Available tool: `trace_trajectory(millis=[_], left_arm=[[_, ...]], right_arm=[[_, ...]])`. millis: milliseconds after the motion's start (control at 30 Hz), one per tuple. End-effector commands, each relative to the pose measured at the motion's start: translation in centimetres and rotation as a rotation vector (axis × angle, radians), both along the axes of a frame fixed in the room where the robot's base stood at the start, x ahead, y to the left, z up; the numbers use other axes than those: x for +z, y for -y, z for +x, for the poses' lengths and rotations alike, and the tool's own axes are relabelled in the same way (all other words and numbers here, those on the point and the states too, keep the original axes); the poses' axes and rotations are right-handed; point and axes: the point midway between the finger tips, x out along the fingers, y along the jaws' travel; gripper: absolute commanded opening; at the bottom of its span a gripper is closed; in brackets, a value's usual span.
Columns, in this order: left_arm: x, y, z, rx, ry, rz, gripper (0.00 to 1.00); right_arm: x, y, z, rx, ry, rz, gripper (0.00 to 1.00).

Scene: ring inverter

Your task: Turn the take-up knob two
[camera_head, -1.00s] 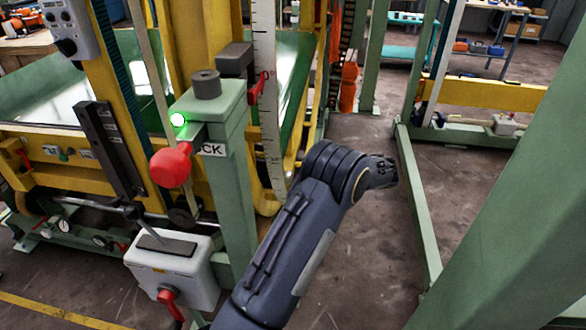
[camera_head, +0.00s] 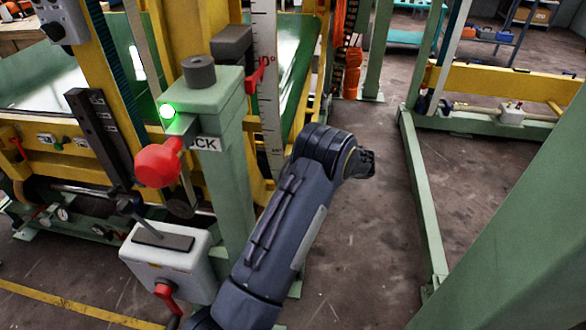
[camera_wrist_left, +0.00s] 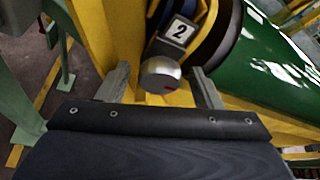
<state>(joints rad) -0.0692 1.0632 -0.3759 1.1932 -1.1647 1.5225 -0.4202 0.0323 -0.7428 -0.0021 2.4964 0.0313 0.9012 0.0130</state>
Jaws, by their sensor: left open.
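In the left wrist view, a round silver-grey knob (camera_wrist_left: 160,75) with a small red mark sits below a plate marked 2 (camera_wrist_left: 180,32). My left gripper (camera_wrist_left: 159,68) is open. One finger stands on each side of the knob, with a visible gap on both sides, and nothing is held. How deep the knob lies between the fingers I cannot tell. In the head view a dark arm of mine (camera_head: 290,220) reaches up from the bottom, but no gripper fingers can be made out there. I cannot make out knob two in the head view.
A green post (camera_head: 235,200) with a lit green lamp (camera_head: 167,111) and a red ball handle (camera_head: 158,165) stands close left of the arm. A grey box (camera_head: 172,262) with a red crank is below. Yellow framing lies behind. Open floor (camera_head: 375,270) is to the right.

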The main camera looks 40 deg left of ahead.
Motion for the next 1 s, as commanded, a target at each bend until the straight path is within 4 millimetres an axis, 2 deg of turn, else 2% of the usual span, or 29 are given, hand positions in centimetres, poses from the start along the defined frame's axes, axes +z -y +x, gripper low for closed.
trace_trajectory(millis=[200,533,767,1000], left_arm=[[0.0,0.0,0.0,0.0,0.0,0.0,0.6],[0.0,0.0,0.0,0.0,0.0,0.0,0.16],[-0.1,0.0,0.0,-0.001,0.014,0.007,0.15],[-0.3,0.1,0.0,-0.001,0.099,0.054,0.15]], right_arm=[[0.0,0.0,0.0,0.0,0.0,0.0,0.6],[0.0,0.0,0.0,0.0,0.0,0.0,0.6],[-0.2,0.0,0.0,0.0,0.0,0.0,0.6],[-1.4,0.0,0.0,0.0,0.0,0.0,0.6]])
